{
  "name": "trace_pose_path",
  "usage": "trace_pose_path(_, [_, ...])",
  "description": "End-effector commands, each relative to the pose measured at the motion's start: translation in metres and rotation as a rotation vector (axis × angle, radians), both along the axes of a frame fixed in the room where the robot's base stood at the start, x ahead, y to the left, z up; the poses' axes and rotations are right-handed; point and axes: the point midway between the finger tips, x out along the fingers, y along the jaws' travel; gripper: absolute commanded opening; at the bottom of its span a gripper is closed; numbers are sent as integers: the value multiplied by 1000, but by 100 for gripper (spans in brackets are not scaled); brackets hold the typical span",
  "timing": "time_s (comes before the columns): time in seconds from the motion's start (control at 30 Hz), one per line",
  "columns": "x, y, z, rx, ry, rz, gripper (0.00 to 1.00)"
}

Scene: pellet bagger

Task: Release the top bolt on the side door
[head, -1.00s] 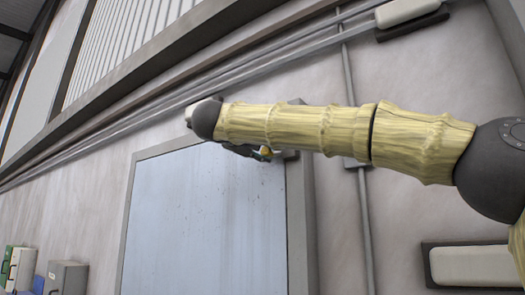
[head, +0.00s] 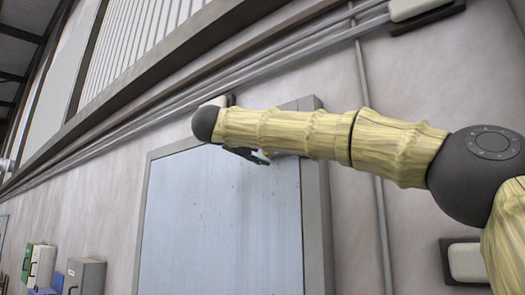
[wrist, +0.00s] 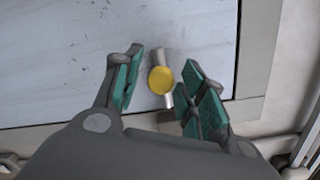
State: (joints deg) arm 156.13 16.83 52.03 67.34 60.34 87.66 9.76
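The side door (head: 222,215) is a pale blue-grey panel in a grey frame; it also shows in the wrist view (wrist: 60,60). The top bolt shows in the wrist view as a short metal bar with a round yellow knob (wrist: 161,80), near the door's edge by the frame. My gripper (wrist: 160,85) is open, with its teal-padded fingers on either side of the knob. A gap shows on the left of the knob; the right finger is closer, and I cannot tell whether it touches.
Grey pipes (head: 365,130) run along the wall above and to the right of the door. Grey and green boxes (head: 86,274) are on the wall at the lower left. A pale wall fixture (head: 466,262) is at the lower right.

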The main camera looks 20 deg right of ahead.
Motion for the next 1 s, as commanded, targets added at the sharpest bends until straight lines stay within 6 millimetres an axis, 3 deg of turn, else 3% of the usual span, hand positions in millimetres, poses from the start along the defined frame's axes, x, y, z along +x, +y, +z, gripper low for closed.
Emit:
trace_pose_path(0.47, [-8,9,1,-1,-1,0,47])
trace_pose_path(1.0, [-65,78,0,0,0,1,47])
